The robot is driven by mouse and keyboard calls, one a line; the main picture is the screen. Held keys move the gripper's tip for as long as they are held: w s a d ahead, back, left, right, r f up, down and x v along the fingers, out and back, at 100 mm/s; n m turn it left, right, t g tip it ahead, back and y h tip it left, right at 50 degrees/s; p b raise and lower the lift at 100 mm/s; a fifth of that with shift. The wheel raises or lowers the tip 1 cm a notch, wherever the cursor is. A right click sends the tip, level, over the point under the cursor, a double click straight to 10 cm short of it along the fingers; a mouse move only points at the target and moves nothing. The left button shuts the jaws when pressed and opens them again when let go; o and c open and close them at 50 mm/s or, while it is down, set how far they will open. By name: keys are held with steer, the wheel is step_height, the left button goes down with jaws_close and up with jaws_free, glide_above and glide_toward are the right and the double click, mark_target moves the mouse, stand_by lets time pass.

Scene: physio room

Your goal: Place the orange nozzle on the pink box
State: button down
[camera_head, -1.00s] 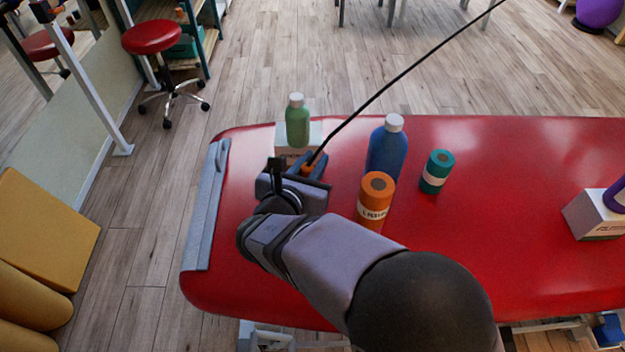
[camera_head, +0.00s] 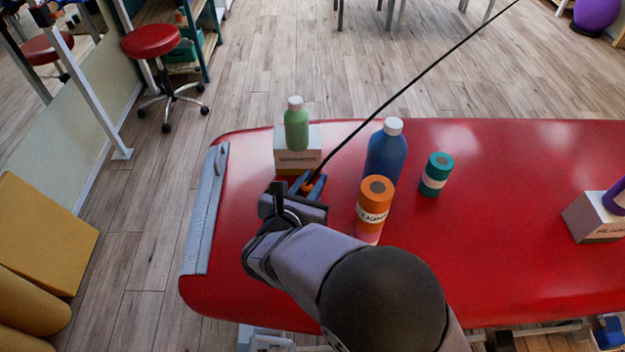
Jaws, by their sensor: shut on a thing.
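The orange nozzle (camera_head: 307,188) sits at the lower end of a thin black hose (camera_head: 420,78). My gripper (camera_head: 309,184) is shut on it, over the red table (camera_head: 520,180), just in front of a white box. Much of the nozzle is hidden by the blue fingers. A pink thing (camera_head: 367,236) shows below an orange roll (camera_head: 375,198), right of my gripper. It is partly hidden by my arm, and I cannot tell if it is a box.
A green bottle (camera_head: 296,128) stands on the white box (camera_head: 313,159). A blue bottle (camera_head: 386,152) and a teal roll (camera_head: 436,174) stand behind the orange roll. Another white box (camera_head: 592,216) is at the far right. The table between is clear.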

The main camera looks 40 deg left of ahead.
steer(key=shift+f, duration=0.15)
steer(key=c, duration=1.6)
jaws_free()
steer(key=v, duration=1.2)
steer(key=shift+b, duration=0.3)
